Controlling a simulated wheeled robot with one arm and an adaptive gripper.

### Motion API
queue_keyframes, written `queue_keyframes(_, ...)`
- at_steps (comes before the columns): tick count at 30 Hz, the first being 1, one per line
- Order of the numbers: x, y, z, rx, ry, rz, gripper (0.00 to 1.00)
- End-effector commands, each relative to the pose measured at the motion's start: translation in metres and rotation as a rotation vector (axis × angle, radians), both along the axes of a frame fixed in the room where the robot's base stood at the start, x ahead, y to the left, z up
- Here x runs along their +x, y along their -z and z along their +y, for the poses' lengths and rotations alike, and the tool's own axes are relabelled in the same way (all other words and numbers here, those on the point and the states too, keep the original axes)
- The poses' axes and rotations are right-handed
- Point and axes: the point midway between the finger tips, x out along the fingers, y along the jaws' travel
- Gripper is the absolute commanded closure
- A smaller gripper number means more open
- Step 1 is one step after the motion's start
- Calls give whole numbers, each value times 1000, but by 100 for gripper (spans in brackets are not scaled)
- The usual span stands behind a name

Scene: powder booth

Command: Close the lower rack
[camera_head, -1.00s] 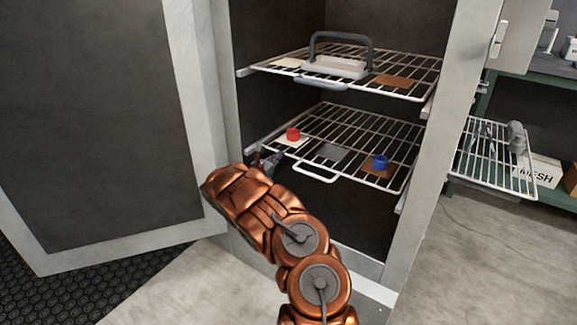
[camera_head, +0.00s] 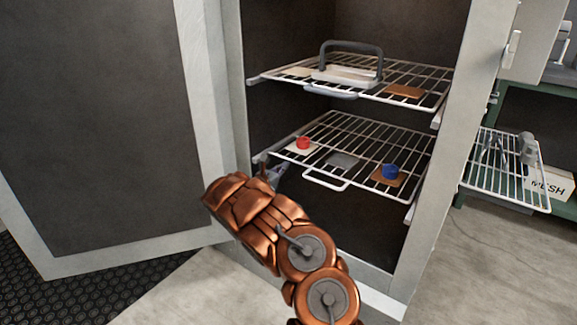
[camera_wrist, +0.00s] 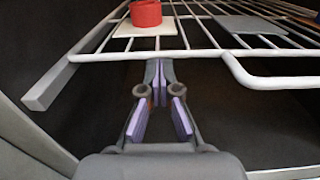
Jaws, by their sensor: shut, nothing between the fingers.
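The lower rack (camera_head: 340,128) is a white wire shelf in the dark cabinet, pulled partly out past the opening. Its front bar and looped handle (camera_head: 327,183) face me. In the wrist view the rack's front bar (camera_wrist: 110,57) crosses just beyond my gripper (camera_wrist: 160,68), and the handle bar (camera_wrist: 285,82) is to the right. My gripper is shut and empty, its purple-padded fingers pointing at the front bar near its left end. I cannot tell whether the tips touch the bar. In the head view my gripper (camera_head: 273,172) is mostly hidden behind my copper-coloured arm.
A red cap (camera_head: 303,142), a grey plate (camera_head: 343,160) and a blue cap (camera_head: 391,171) sit on the lower rack. The upper rack (camera_head: 420,79) holds a handled block (camera_head: 350,73). The cabinet door (camera_head: 100,130) stands open at left. A side rack (camera_head: 508,180) is at right.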

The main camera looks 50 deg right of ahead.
Motion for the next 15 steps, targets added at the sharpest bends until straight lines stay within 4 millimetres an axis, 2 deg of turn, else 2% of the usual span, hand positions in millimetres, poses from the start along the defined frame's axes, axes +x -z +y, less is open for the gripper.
queue_keyframes(1, 2, -2, 13, -4, -8, 2, 100)
queue_keyframes(9, -3, -1, 68, 0, -10, 2, 100)
queue_keyframes(15, -8, 0, 96, 1, -6, 2, 100)
